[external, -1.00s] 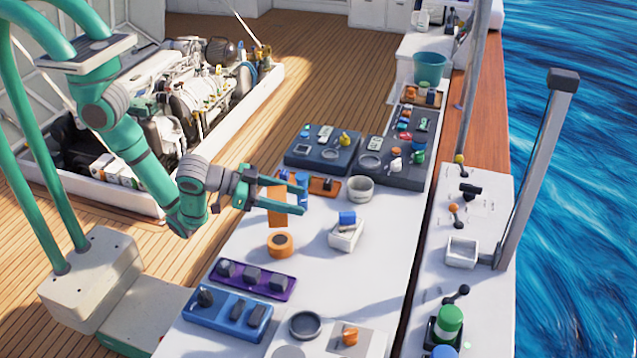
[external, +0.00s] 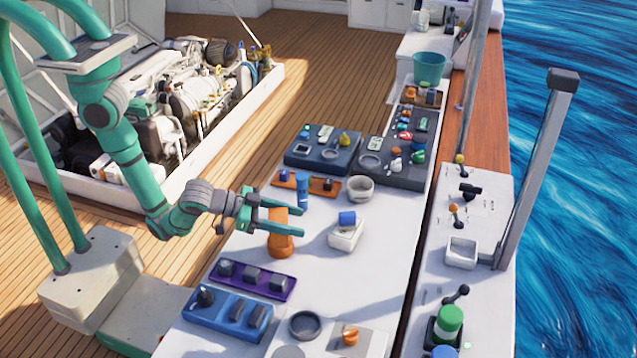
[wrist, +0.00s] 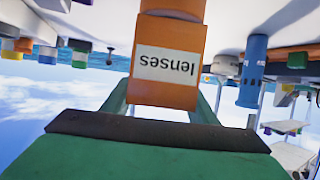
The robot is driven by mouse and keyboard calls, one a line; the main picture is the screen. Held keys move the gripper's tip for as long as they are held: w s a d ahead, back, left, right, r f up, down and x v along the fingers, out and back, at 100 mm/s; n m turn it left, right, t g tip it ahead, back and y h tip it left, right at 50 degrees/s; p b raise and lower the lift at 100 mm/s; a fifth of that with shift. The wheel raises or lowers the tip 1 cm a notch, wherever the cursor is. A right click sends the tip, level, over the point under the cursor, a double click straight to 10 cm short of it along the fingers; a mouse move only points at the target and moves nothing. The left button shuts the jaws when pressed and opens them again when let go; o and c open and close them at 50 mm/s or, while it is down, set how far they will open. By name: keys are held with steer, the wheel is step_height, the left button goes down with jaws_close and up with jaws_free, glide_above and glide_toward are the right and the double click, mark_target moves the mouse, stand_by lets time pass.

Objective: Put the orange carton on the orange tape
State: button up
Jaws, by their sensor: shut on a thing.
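The orange carton (external: 279,222) stands upright between the fingers of my gripper (external: 299,219), which is shut on it. In the wrist view the carton (wrist: 165,90) appears upside down, with a white label reading "lenses". The orange tape (external: 281,250) is a roll on the white bench, directly below the carton, which hides its top. In the wrist view the tape (wrist: 174,8) is at the top edge, against the carton's base. I cannot tell whether the carton rests on it or hovers just above.
A blue cylinder (external: 303,191) stands behind my gripper. A white box (external: 346,236) with a blue item is to the right. A purple tray (external: 239,284) and a blue tray (external: 212,317) lie in front. Bare bench lies between the tape and the white box.

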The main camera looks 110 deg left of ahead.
mark_target(274, 216)
steer(key=shift+f, duration=0.15)
steer(key=o, duration=1.1)
steer(key=shift+s+d+r, duration=0.1)
steer(key=shift+s+r, duration=0.05)
steer(key=shift+r, duration=0.1)
steer(key=v, duration=0.7)
steer(key=shift+s+r, duration=0.1)
